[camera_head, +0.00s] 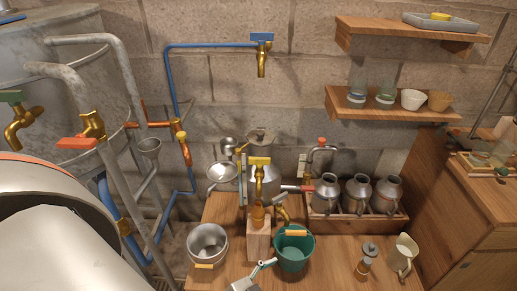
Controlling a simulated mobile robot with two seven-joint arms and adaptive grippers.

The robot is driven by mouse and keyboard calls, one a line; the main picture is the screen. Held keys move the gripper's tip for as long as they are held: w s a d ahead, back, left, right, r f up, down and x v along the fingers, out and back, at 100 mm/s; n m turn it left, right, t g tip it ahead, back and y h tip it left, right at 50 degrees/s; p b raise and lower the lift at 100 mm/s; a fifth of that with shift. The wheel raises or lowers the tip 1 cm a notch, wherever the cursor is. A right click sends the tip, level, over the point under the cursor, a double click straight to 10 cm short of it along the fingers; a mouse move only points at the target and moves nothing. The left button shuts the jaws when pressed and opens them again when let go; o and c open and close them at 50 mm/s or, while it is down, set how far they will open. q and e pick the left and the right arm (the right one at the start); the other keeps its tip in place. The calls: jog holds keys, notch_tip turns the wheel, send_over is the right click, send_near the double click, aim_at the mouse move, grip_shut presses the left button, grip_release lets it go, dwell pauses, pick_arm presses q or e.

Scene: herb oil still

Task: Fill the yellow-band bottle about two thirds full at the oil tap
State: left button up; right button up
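A brass tap with a yellow handle (260,162) stands upright in the middle, in front of a steel can (262,182). An amber-coloured piece (258,214) sits below it on a wooden block (258,245); I cannot tell whether it is a bottle or part of the tap. Two clear bottles, one at left (357,90) and one with a greenish band (386,93), stand on the lower shelf. No yellow band is clear on either. A small grey gripper (261,269) shows at the bottom edge, apparently my left one; its opening is unclear. My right gripper is not visible.
A green bucket (293,254) stands right of the block, a steel pot (207,242) left. Several metal jugs stand in a wooden crate (325,222). A burner-like item (366,262) and a pale jug (402,255) stand at front right. Pipes and a large tank crowd the left.

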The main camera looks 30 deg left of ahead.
pick_arm(q)
jog(key=w+d+r+m+t+h+p, duration=0.1)
jog(key=w+d+r+m+h, duration=0.3)
jog(key=d+r, duration=0.4)
jog(key=w+d+r+m+t+h, duration=0.1)
jog(key=w+d+r+m+h, duration=0.3)
jog(key=r, duration=0.7)
jog(key=s+d+r+m+g+h+p, duration=0.1)
jog(key=s+d+r+m+g+h, duration=0.25)
jog(key=d+m+g, duration=0.3)
jog(key=s+d+r+m+g+h+p, duration=0.1)
jog(key=s+d+r+m+g+h, duration=0.25)
jog(key=d+m+g, duration=0.35)
jog(key=m+t+y+p, duration=0.3)
jog(key=y, duration=1.8)
send_near(259, 158)
jog(key=f, duration=0.2)
jog(key=shift+n, duration=0.25)
jog(key=x, duration=0.7)
jog(key=shift+w+a, duration=0.1)
jog(key=shift+w, duration=0.25)
